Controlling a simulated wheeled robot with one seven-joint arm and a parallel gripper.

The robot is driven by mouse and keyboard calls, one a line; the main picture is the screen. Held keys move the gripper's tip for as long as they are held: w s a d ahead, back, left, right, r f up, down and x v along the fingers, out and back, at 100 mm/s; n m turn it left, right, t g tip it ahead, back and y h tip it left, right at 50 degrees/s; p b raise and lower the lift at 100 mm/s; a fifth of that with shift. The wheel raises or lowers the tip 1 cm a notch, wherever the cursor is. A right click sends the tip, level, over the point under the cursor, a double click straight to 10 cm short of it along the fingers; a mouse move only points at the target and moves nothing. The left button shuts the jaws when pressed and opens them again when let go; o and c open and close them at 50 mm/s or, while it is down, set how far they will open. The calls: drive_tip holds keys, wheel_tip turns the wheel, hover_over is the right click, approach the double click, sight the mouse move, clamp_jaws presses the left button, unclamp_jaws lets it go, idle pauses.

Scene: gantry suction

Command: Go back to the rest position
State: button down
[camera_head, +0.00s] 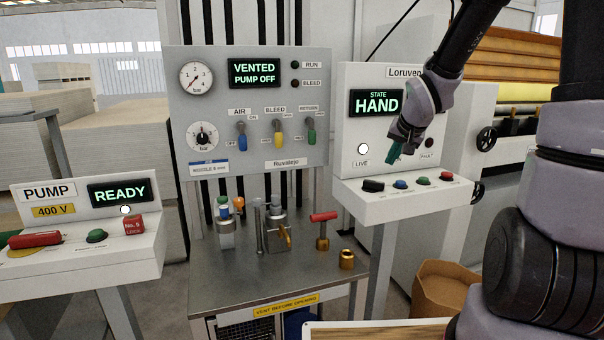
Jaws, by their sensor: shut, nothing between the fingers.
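My gripper (394,153) is in the camera_head view, at the end of my arm, which comes down from the top right. Its green fingers are shut and empty, pointing down in front of the right-hand console (352,135). That console's display (376,103) reads "STATE HAND", and a white lamp marked LIVE (363,149) is lit. The fingers appear above the console's row of buttons; I cannot tell the exact gap. The gripper hides part of the panel beside the FAULT label.
The middle panel (247,150) reads "VENTED PUMP OFF" above a metal bench (235,285) with valves and fittings. A pump console (60,270) reading "READY" stands at left. A brown bin (440,290) sits on the floor at right. Stacked boards lie behind.

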drive_tip(key=s+r, duration=0.7)
drive_tip(key=s, duration=0.5)
drive_tip(key=s+r+y, duration=0.1)
drive_tip(key=s+r, duration=0.7)
drive_tip(key=s, duration=0.3)
drive_tip(key=shift+s+r+g, duration=0.25)
drive_tip(key=shift+s+g, duration=0.05)
drive_tip(key=shift+s, duration=0.05)
drive_tip(key=shift+d, duration=0.1)
